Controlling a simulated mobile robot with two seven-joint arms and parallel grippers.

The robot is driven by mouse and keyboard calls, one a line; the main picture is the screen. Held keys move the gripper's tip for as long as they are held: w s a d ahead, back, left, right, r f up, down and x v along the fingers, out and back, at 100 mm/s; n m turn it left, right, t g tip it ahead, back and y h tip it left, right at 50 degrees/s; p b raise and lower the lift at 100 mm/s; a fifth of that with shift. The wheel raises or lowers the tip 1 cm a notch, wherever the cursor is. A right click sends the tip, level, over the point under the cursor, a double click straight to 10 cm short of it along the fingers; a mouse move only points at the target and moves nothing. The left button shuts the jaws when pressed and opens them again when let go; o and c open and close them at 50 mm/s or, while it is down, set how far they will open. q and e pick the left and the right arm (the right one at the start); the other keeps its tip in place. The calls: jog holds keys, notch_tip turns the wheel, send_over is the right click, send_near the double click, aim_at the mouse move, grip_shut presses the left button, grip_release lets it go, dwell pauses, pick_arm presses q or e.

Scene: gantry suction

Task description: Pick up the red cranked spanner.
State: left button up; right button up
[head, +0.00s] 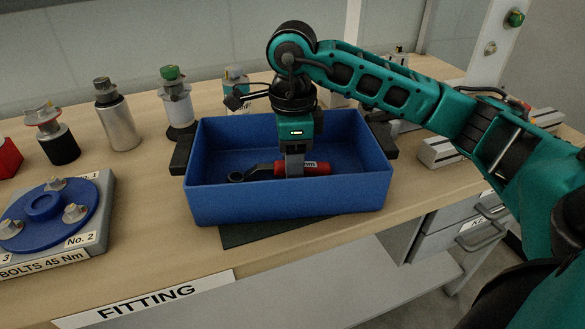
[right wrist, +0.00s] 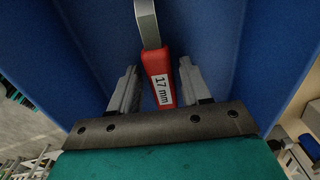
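The red cranked spanner (head: 322,169) lies in the blue box (head: 290,204). Its dark ring end points left and its red handle points right. In the right wrist view the spanner (right wrist: 158,62) has a grey shank and a white "17 mm" label on the handle. My right gripper (head: 294,173) points down into the box at the handle. In the right wrist view the right gripper (right wrist: 158,68) is open, one finger on each side of the handle, with visible gaps. The box's front wall hides the spanner's lower side. My left gripper is not in view.
The blue box's walls surround the gripper. Black blocks (head: 182,154) sit at its sides. Behind stand several tool holders (head: 118,124). A blue bolt flange (head: 45,208) on a grey block is at left.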

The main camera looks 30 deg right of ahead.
grip_shut()
jog(key=shift+r, duration=0.15)
